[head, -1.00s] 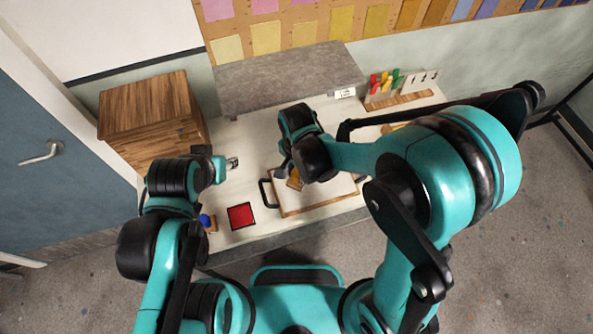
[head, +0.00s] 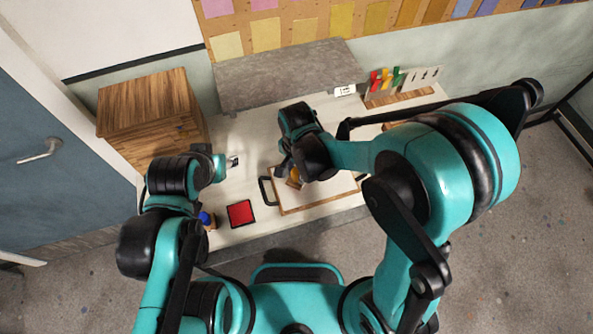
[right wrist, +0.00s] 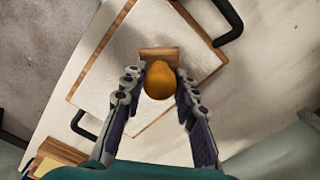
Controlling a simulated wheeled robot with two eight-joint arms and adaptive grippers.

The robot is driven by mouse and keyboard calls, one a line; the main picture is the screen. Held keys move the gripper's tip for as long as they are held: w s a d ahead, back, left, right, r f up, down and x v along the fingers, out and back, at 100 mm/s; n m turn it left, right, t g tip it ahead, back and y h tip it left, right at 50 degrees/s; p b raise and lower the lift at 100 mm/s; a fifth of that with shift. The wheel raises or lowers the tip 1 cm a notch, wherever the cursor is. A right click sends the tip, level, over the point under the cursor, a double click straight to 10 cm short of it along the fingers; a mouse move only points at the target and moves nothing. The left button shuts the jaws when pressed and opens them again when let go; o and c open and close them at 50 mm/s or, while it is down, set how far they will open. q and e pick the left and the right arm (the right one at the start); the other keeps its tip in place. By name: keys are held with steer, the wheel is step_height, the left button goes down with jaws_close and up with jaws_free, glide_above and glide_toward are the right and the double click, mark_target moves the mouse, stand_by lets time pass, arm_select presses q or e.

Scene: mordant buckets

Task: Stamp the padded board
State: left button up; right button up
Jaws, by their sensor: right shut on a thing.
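The padded board (head: 325,196) is a white panel with a wooden edge and black handles, lying on the worktable; it fills much of the right wrist view (right wrist: 110,75). My right gripper (right wrist: 158,84) is shut on the orange knob of a wooden stamp (right wrist: 160,80), which also shows in the head view (head: 294,179).
A red pad (head: 240,214) lies left of the board, with a blue-knobbed stamp (head: 206,219) beside it. A wooden cabinet (head: 150,108) stands at the left, a grey raised slab (head: 285,75) at the back. A rack with coloured items (head: 384,80) is at the back right.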

steer(key=shift+f+b, duration=0.45)
steer(key=shift+b, duration=0.05)
stand_by(1.4)
steer(key=shift+r, duration=0.1)
steer(key=shift+r+p, duration=2.55)
steer(key=shift+r, duration=0.9)
